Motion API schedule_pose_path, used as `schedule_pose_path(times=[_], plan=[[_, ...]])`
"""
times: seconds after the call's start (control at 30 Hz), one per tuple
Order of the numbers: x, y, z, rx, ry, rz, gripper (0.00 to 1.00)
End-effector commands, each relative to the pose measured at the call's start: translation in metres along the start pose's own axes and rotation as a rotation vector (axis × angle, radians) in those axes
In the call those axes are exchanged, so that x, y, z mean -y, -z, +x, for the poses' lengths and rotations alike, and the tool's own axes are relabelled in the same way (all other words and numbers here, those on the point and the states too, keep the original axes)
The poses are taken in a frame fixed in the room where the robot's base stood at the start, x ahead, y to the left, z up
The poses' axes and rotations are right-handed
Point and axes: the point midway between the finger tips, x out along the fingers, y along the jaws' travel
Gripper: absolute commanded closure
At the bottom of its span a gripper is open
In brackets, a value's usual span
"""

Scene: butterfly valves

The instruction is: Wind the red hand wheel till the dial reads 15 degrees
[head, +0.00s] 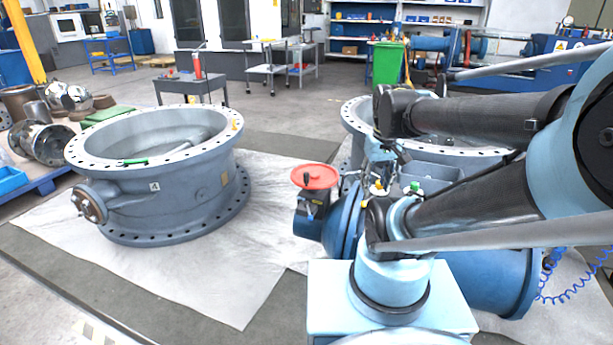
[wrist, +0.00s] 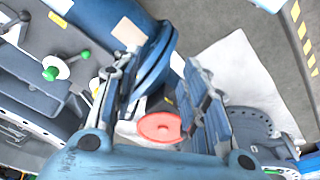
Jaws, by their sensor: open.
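The red hand wheel (head: 314,177) is a flat disc with a dark knob, on top of a blue gearbox (head: 309,225) at the left of the blue valve. In the wrist view the red hand wheel (wrist: 160,127) shows in the gap between my fingers, near their lower part in the picture. My gripper (wrist: 160,65) is open, with nothing between its fingertips. In the head view it is small and partly hidden by my arm, to the right of the wheel. I cannot tell its height above the wheel. No dial can be read in either view.
A large grey flanged valve body (head: 160,170) stands on a white sheet (head: 215,280) at the left. Another grey ring (head: 358,115) stands behind the blue valve. A green-knobbed part (wrist: 50,74) shows at the left in the wrist view.

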Motion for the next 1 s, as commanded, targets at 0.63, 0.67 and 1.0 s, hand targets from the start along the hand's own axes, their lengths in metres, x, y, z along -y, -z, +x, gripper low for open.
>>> schedule_pose_path(times=[0.63, 0.67, 1.0], plan=[[0.044, 0.167, -0.033, 0.074, 0.048, -0.522, 0.59], [0.048, 0.175, -0.033, 0.077, 0.051, -0.546, 0.59], [0.096, 0.26, -0.012, 0.113, 0.082, -0.818, 0.59]])
